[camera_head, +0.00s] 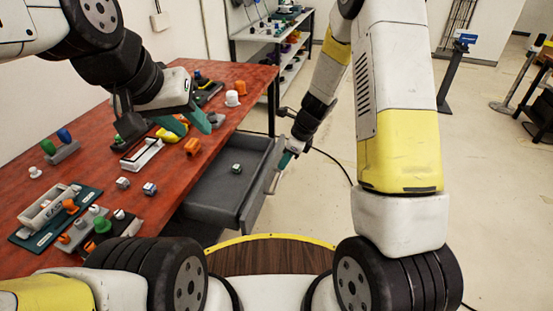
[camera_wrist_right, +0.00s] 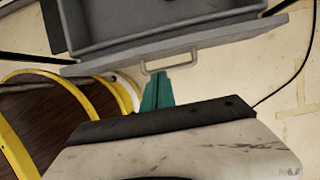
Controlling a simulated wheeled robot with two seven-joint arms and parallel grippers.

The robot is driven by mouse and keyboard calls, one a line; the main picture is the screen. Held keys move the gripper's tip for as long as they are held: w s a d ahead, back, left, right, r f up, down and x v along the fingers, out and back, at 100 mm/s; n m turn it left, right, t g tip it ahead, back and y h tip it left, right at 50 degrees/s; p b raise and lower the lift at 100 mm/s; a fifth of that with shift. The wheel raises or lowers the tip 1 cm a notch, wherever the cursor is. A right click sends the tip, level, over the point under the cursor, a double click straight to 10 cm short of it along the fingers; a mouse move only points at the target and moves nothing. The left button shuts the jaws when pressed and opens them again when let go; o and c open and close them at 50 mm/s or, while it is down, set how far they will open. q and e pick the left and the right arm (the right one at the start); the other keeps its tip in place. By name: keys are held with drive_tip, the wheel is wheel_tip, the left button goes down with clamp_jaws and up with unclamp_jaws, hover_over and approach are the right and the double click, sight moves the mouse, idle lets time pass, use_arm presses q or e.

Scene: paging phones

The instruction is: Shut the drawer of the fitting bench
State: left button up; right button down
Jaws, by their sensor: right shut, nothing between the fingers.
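The grey drawer (camera_head: 205,195) of the red-topped fitting bench (camera_head: 100,130) stands pulled out on the bench's right side. It also shows at the top of the right wrist view (camera_wrist_right: 165,35), with its bar handle (camera_wrist_right: 170,64) on the front panel. My right gripper (camera_head: 282,166) is shut and empty, outside the drawer front. Its teal fingertips (camera_wrist_right: 157,77) are right by the handle; I cannot tell whether they touch. My left gripper (camera_head: 187,123) is open above the bench top, its teal fingers apart.
Several small parts, including an orange one (camera_head: 192,147) and a white knob (camera_head: 232,98), and a fixture plate (camera_head: 60,220) lie on the bench. A shelf rack (camera_head: 270,38) stands behind. The floor (camera_head: 310,220) right of the drawer is clear.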

drive_tip(key=x, duration=0.9)
drive_tip(key=shift+f, duration=0.25)
drive_tip(key=shift+a, duration=0.1)
hover_over(219, 181)
drive_tip(key=shift+w, duration=0.1)
drive_tip(key=shift+w+a+r, duration=0.1)
drive_tip(key=shift+w+a, duration=0.05)
drive_tip(key=shift+a, duration=0.1)
